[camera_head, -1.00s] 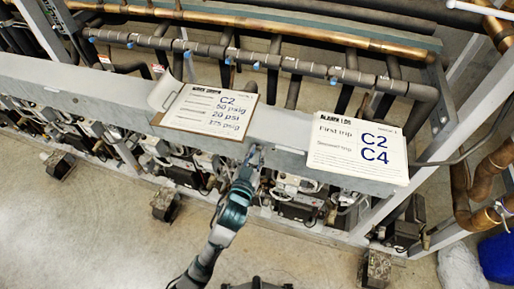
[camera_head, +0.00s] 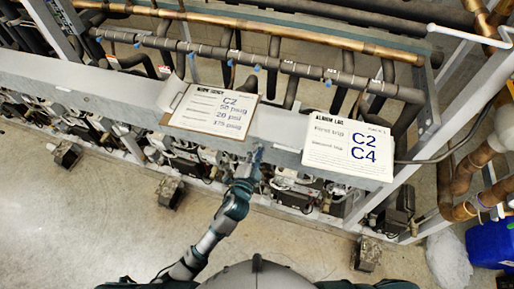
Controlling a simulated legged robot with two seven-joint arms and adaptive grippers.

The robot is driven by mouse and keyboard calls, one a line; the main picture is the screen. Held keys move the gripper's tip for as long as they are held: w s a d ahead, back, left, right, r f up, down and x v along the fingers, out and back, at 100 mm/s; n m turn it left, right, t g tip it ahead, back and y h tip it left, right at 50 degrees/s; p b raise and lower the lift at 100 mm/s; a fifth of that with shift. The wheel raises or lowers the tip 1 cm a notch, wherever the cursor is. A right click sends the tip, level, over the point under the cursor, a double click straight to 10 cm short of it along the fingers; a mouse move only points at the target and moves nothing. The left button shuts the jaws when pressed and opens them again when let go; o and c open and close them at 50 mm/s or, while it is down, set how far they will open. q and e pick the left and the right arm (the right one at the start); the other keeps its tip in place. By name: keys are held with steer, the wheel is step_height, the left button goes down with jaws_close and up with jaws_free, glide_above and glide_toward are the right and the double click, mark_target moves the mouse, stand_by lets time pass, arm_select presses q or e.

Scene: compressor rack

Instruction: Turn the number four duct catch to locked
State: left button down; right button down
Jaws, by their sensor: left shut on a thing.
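My left arm reaches up from the bottom middle, and its gripper (camera_head: 255,163) is at the front face of the long grey beam (camera_head: 283,132), between the two signs. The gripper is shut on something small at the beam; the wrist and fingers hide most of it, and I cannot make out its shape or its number. No catch can be told apart clearly in this view. My right gripper is not in view.
A clipboard sheet (camera_head: 214,110) leans on the beam left of my gripper, and a white alarm log card (camera_head: 346,147) is to its right. Copper pipes (camera_head: 460,185) and a blue container (camera_head: 490,243) stand at the right. The concrete floor (camera_head: 95,215) in front is mostly clear.

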arm_select(q)
steer(key=shift+f+m+p, duration=0.3)
steer(key=shift+m+p, duration=0.25)
steer(key=shift+m, duration=0.55)
steer(key=c, duration=1)
jaws_free()
steer(key=shift+w+r, duration=0.1)
steer(key=v, duration=1.2)
